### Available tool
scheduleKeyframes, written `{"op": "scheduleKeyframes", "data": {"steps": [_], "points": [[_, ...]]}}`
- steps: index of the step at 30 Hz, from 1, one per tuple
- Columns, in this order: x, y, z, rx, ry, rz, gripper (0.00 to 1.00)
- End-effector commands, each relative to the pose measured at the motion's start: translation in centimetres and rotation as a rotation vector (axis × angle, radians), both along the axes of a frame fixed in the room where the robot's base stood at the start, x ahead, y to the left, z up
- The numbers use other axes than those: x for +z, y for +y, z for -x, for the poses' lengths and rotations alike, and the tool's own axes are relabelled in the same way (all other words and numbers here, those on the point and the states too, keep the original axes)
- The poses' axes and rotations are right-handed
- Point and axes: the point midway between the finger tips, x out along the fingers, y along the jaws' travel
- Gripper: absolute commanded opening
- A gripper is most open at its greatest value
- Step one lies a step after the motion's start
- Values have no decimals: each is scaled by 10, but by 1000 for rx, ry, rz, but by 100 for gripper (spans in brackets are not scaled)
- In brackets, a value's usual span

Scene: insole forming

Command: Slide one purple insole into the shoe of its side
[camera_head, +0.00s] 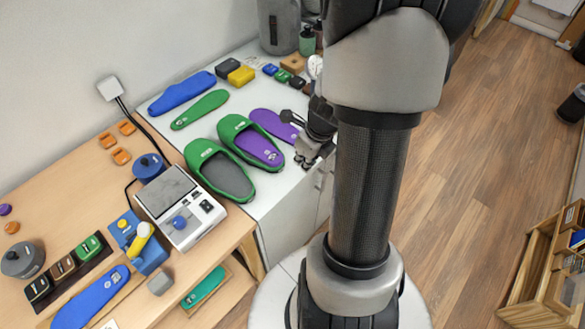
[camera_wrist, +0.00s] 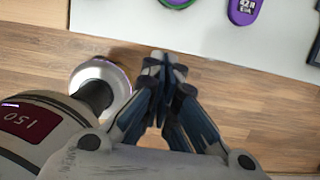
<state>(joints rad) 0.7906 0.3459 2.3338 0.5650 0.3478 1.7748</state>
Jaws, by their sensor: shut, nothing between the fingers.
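Two green shoes stand on the white table in the head view. The nearer shoe (camera_head: 204,152) has a dark grey inside with no purple in it. The farther shoe (camera_head: 231,124) has a purple insole (camera_head: 258,147) lying inside it. A second purple insole (camera_head: 268,121) lies flat on the table behind that shoe, its right end close to my arm; it also shows at the top of the wrist view (camera_wrist: 243,10). My gripper (camera_head: 308,162) is shut and empty by the table's front edge, right of the farther shoe. In the wrist view, the closed fingertips (camera_wrist: 164,58) appear over the wooden floor.
A blue insole (camera_head: 182,92) and a green insole (camera_head: 199,109) lie at the back of the white table. Small boxes, a bottle and a grey bin (camera_head: 279,27) stand behind. A scale-like device (camera_head: 181,205) sits on the wooden table at left.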

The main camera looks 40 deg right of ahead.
Motion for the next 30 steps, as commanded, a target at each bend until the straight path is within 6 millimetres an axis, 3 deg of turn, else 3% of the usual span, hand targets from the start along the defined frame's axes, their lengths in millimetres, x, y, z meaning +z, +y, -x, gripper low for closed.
{"op": "scheduleKeyframes", "data": {"steps": [9,14,16,21,30], "points": [[-69,2,-15,7,2,-1,0],[-98,2,-23,7,2,0,0],[-89,3,-38,13,0,2,0],[-88,4,-56,11,1,1,0],[-88,4,-62,7,2,1,0]]}}
